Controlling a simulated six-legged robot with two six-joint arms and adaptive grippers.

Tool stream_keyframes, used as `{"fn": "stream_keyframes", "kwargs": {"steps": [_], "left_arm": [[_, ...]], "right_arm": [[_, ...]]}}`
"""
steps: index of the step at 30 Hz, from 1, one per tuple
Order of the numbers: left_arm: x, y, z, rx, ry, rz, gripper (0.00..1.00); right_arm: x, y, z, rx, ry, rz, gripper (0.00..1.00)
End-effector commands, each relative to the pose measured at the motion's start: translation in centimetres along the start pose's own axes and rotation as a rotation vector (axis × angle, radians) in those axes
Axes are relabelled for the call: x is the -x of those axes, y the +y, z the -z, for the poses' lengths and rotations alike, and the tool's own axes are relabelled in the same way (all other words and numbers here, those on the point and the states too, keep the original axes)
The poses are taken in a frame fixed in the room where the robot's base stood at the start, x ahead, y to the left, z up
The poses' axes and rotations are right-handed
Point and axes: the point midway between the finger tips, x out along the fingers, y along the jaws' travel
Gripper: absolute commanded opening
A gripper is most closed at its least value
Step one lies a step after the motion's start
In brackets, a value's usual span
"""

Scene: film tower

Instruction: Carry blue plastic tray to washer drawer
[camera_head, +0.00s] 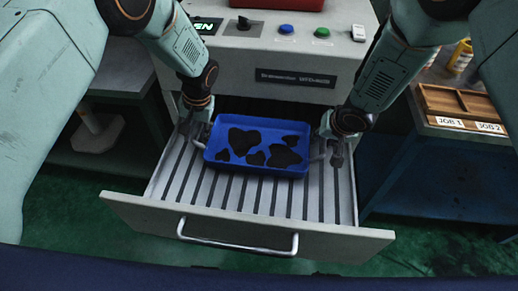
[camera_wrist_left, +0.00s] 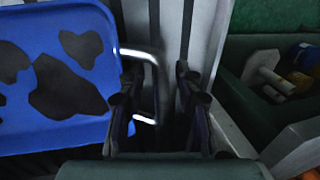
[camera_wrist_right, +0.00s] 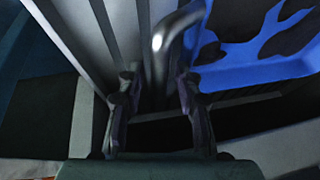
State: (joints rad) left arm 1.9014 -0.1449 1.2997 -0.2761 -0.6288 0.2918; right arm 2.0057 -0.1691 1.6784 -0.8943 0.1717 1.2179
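The blue plastic tray (camera_head: 222,132) with dark patches lies level in the pulled-out washer drawer (camera_head: 160,212), toward its back. I cannot tell whether it rests fully on the slats. My left gripper (camera_head: 197,128) is at the tray's left end. In the left wrist view its fingers (camera_wrist_left: 155,92) are apart, with the metal handle (camera_wrist_left: 154,75) beside the left finger. My right gripper (camera_head: 334,150) is at the right end. In the right wrist view its fingers (camera_wrist_right: 155,92) are apart, with the other handle (camera_wrist_right: 160,45) just beyond and between them. Neither gripper visibly clamps a handle.
The drawer front has a metal pull bar (camera_head: 236,245). The slatted floor in front of the tray is bare. The washer panel (camera_head: 300,58) stands behind. A bench with a wooden box (camera_head: 455,103) is at right. A shelf with a white object (camera_head: 97,132) is at left.

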Motion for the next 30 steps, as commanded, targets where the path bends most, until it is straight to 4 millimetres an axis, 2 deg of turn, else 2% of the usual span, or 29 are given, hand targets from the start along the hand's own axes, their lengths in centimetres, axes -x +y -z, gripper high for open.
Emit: {"fn": "stream_keyframes", "kwargs": {"steps": [8, 21, 30], "left_arm": [[0.6, 0.0, 0.0, 0.0, 0.0, 0.0, 0.34], [6.7, 0.0, 0.1, 0.0, 0.001, 0.001, 0.34], [8.0, 0.0, 0.0, 0.0, -0.001, 0.0, 0.34]], "right_arm": [[0.0, 0.0, 0.0, -0.001, 0.0, 0.0, 0.35], [0.0, 0.0, 0.0, -0.001, 0.0, 0.0, 0.35], [0.6, 0.0, 0.1, -0.001, 0.001, 0.0, 0.35]]}}
